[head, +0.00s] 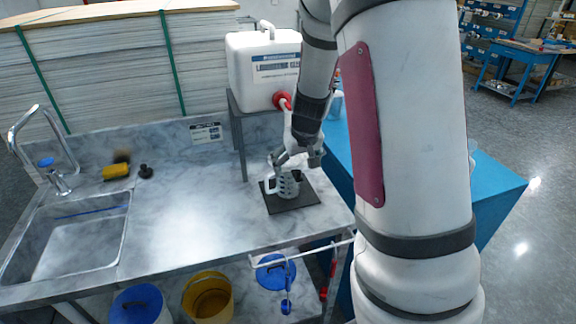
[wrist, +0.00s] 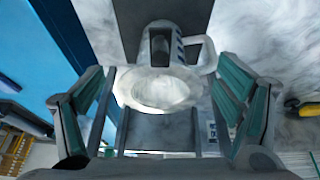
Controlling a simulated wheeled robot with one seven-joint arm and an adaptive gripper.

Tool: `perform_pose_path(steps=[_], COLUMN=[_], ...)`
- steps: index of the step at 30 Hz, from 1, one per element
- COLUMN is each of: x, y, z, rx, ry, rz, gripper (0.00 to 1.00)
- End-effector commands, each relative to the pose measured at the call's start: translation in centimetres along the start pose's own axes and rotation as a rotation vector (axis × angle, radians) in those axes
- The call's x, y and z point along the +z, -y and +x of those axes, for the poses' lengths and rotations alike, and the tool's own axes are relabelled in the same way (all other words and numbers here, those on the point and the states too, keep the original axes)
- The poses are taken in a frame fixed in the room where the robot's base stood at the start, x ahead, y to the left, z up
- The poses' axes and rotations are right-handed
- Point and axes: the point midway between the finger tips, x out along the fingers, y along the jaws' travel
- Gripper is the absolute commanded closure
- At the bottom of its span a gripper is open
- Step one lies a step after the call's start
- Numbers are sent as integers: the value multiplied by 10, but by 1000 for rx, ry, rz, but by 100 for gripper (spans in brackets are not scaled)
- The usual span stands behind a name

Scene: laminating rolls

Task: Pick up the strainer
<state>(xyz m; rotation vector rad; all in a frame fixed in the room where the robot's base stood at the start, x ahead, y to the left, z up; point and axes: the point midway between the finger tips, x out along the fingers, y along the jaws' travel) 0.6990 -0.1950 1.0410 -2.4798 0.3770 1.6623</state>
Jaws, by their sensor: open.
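A pale handled cup (head: 287,185) with darker marks on its side stands on a dark square mat (head: 276,206) on the counter. In the wrist view this cup (wrist: 161,90) shows its round, mottled whitish mouth and a handle at right. I cannot pick out a separate strainer with certainty; whether the pale surface in the mouth is one is unclear. My gripper (head: 297,162) is at the cup from above, partly covering it. In the wrist view my gripper (wrist: 162,85) is open, its fingers on either side of the cup, with visible gaps.
A white container (head: 262,62) with a red tap stands on a raised stand just behind the cup. A sink (head: 75,235), yellow sponge (head: 116,171) and small black knobbed object (head: 145,171) are at left. The counter between is clear. A blue table (head: 340,150) adjoins at right.

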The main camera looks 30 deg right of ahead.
Motion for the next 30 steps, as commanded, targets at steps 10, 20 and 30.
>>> perform_pose_path(steps=[10,20,30], x=[3,3,3], y=[0,0,0], z=[45,48,48], rx=[0,0,0], ry=[3,1,1], rz=[-1,0,-1], gripper=[14,21,98])
